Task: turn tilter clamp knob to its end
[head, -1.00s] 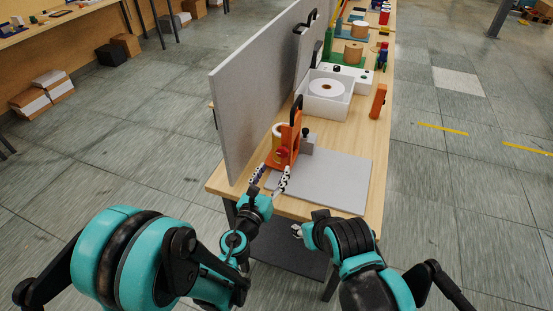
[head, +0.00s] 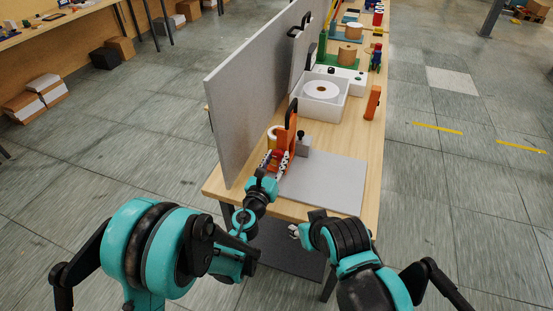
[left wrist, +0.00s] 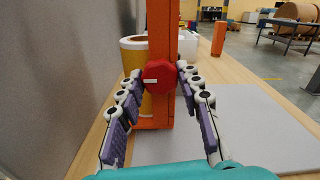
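The tilter (head: 285,132) is an orange upright frame at the near left of the bench. Its red clamp knob (left wrist: 159,77), with a pale mark on its face, is in the middle of the left wrist view. My left gripper (left wrist: 160,72) is open, with one fingertip on each side of the knob. The right fingertip looks very close to it; contact is not clear.
A grey panel (head: 245,95) stands close along the left. A grey mat (head: 330,183) lies right of the tilter, with a small grey block (head: 303,145) beside it. A white box holding a roll (head: 335,106) and an orange block (head: 373,102) stand farther back.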

